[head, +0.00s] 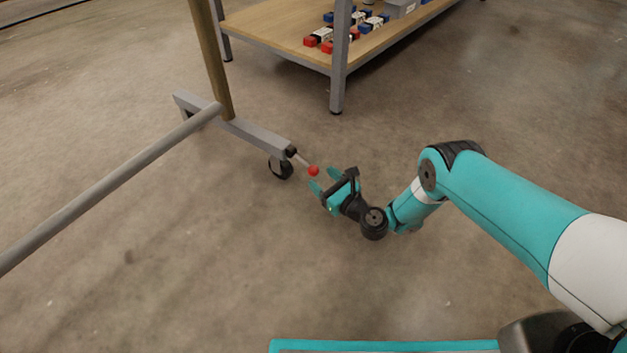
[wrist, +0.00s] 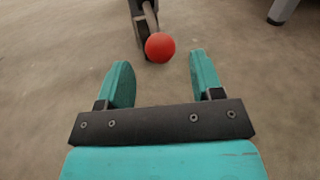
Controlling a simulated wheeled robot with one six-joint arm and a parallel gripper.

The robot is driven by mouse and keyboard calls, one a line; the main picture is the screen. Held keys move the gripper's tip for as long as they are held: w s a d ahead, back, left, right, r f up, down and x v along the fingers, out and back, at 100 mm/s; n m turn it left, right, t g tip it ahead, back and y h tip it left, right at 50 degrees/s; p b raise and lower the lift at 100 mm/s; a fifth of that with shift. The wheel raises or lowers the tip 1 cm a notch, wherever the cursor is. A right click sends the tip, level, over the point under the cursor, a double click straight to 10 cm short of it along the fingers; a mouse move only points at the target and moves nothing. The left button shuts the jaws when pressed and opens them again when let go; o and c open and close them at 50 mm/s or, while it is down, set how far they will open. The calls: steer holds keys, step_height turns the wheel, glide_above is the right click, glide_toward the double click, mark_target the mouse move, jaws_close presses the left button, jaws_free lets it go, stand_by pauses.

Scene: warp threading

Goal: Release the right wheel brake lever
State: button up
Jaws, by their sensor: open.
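The brake lever ends in a red ball knob (head: 313,171) at the right end of the grey foot beam, by the black caster wheel (head: 281,168). My gripper (head: 322,179) is open, its two teal fingers just right of the knob and close to it. In the wrist view, the red knob (wrist: 160,47) shows ahead, between the lines of the open fingers (wrist: 160,80) and a little beyond their tips. The lever's thin rod (wrist: 149,15) runs back from the knob to the beam. I cannot tell whether a finger touches the knob.
The grey foot beam (head: 255,136) carries a brown upright post (head: 211,60), and a long grey bar (head: 110,187) runs to the lower left. A wooden-shelved table (head: 270,33) with red and blue items stands behind. The floor around my gripper is clear.

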mark_target(317, 173)
steer(key=shift+b+x, duration=1.05)
steer(key=shift+x, duration=1.3)
steer(key=shift+r, duration=0.1)
jaws_close()
